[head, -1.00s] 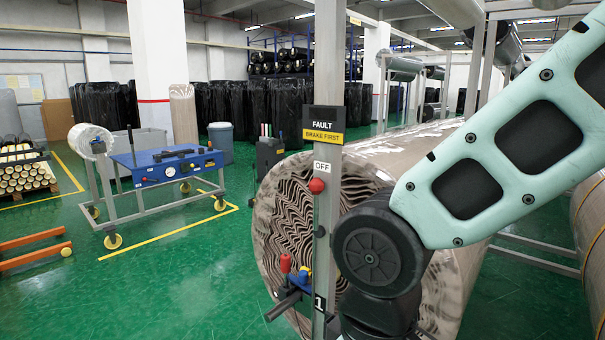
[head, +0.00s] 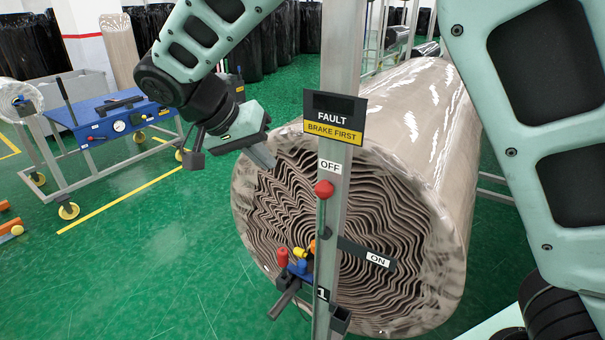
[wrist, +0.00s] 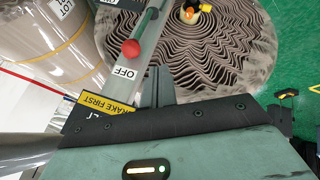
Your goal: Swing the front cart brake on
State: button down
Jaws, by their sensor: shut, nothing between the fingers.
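The brake lever's red knob (head: 323,188) is at the top of a short upright rod on the grey post, just below the white OFF label (head: 330,167). The white ON label (head: 378,259) is on a dark bar reaching right from the post. In the wrist view the shut fingers (wrist: 158,86) are beside the post, apart from the red knob (wrist: 131,48).
A black FAULT / BRAKE FIRST sign (head: 335,118) is on the post above the lever. Red, yellow and blue fittings (head: 297,262) are low on the post. The large wrapped roll (head: 420,190) is behind it. A blue-topped cart (head: 118,120) stands left; green floor between is clear.

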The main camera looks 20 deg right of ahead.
jog(key=s+d+f+p, duration=0.1)
jog(key=d+f+p, duration=0.2)
jog(key=d+f, duration=0.3)
jog(key=shift+d+p, duration=0.35)
jog(key=shift+d, duration=0.3)
jog(key=shift+f, duration=0.1)
